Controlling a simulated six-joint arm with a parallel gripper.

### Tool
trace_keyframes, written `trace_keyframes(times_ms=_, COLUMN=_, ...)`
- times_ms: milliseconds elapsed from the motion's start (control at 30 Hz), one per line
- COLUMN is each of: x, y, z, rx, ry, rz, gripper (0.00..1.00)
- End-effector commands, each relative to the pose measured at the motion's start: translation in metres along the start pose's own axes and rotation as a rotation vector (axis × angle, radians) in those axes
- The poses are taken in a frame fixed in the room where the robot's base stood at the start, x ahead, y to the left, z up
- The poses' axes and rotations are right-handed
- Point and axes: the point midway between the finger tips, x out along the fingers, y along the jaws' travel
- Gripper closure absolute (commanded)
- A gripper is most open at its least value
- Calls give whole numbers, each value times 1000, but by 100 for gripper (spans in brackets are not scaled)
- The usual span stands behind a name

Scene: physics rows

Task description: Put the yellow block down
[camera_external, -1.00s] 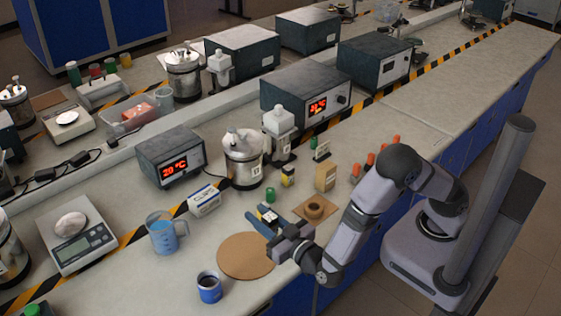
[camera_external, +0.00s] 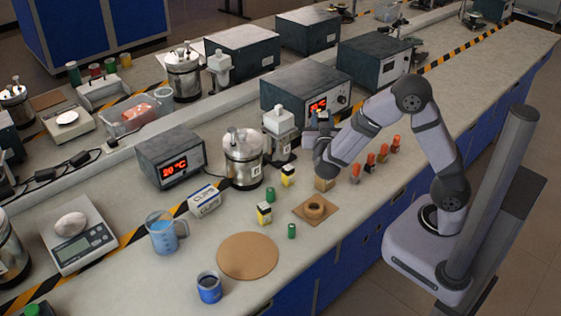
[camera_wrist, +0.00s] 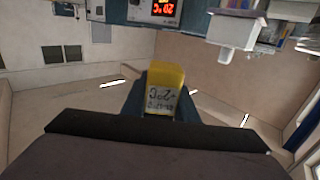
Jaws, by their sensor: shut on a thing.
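My gripper (camera_external: 321,122) is raised above the bench near the heater with the red display, its fingers pointing upward. In the wrist view my gripper (camera_wrist: 160,108) is shut on a yellow block (camera_wrist: 166,76) with a white label bearing dark writing. The held block is not clearly distinguishable in the external view. Two other small yellow blocks with white and dark parts stand on the bench: one (camera_external: 264,214) near the round cork mat and one (camera_external: 288,176) farther back.
A round cork mat (camera_external: 248,256), a blue cup (camera_external: 209,288), a blue-tinted jug (camera_external: 162,234) and a CLIPS box (camera_external: 205,201) stand at the front left. A brown pad with a ring (camera_external: 315,209), green cylinders (camera_external: 270,194) and several orange-topped bottles (camera_external: 370,162) are nearby.

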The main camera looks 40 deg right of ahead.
Motion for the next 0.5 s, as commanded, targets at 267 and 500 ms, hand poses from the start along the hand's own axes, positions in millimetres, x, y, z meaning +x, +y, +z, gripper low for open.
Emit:
trace_keyframes(times_ms=267, x=-6, y=23, z=14, rx=-1, ry=0, rz=3, gripper=97)
trace_keyframes(times_ms=500, x=-6, y=23, z=25, rx=-3, ry=0, rz=3, gripper=97)
